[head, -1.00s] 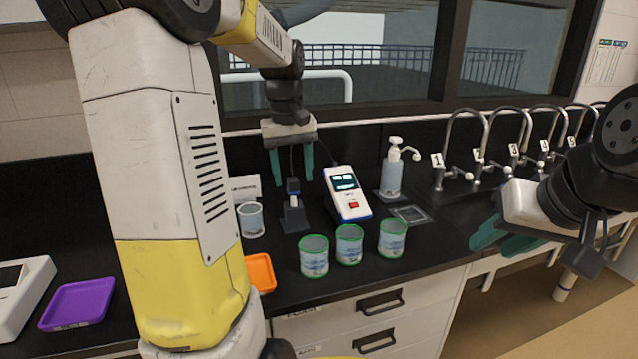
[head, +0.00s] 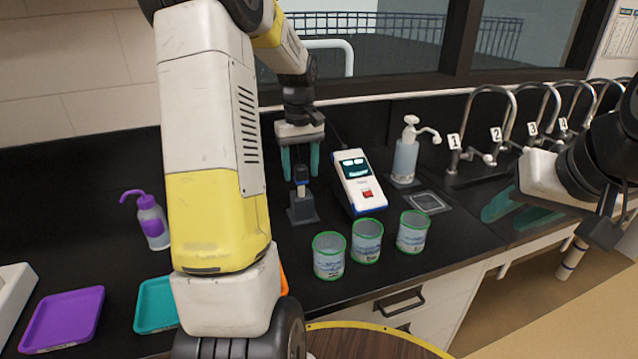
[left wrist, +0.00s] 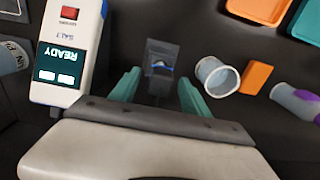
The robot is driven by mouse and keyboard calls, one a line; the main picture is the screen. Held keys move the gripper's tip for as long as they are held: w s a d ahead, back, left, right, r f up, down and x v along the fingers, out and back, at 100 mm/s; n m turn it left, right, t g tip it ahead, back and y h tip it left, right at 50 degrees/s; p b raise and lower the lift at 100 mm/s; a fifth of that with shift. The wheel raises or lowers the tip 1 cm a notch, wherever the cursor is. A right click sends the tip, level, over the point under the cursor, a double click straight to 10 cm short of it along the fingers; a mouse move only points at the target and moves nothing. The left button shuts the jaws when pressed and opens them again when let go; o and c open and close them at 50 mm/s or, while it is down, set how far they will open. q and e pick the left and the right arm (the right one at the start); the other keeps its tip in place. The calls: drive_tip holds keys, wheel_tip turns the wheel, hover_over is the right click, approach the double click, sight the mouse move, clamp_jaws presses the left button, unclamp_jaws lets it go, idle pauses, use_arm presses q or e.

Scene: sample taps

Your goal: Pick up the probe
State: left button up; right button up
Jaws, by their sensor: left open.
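The dark probe (head: 301,174) stands upright in a small black stand (head: 303,211) on the black bench. It also shows, seen from above, in the left wrist view (left wrist: 160,69). My left gripper (head: 300,172) points down over it with its teal fingers apart, one on each side of the probe's upper end. In the left wrist view, dark gaps show between the probe and the fingers. My right gripper (head: 514,212) is at the right, over the bench's front edge, with its fingers apart and empty.
A white meter (head: 358,182) stands right of the probe; its screen reads READY in the left wrist view. Several green-rimmed beakers (head: 367,243) stand in front. A soap dispenser (head: 405,160) and numbered taps (head: 468,130) are right. A clear cup (left wrist: 216,76) is near the stand.

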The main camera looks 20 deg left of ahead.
use_arm(q)
drive_tip(key=shift+f, duration=0.85)
clamp_jaws()
drive_tip(key=shift+r, duration=0.1)
